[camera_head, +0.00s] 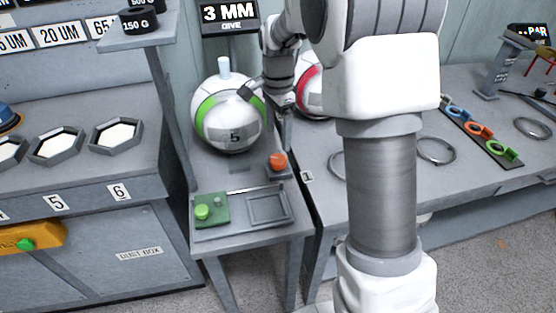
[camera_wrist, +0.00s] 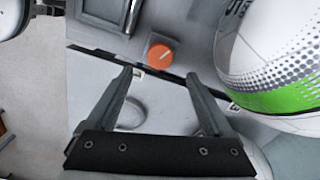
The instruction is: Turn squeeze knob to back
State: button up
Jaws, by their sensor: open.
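A short pale line marks the knob's top in the wrist view (camera_wrist: 160,54). My gripper (camera_head: 285,142) is above and behind the knob in the head view, pointing down. In the wrist view my gripper's two fingers (camera_wrist: 160,75) are apart and empty, with the knob just beyond the gap between their tips. I cannot tell the exact height between fingertips and knob.
The ball stands close beside my gripper, at the right in the wrist view. A green button (camera_head: 203,212) on a green plate and a grey square tray (camera_head: 268,208) are at the stand's front. A red and white ball (camera_head: 312,92) is partly hidden behind my arm.

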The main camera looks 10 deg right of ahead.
aim_at(278, 158)
notch_tip(278, 158, down, 8)
jog(key=shift+f+b, duration=0.1)
jog(key=shift+b, duration=1)
jog(key=shift+c, duration=0.2)
grip_shut()
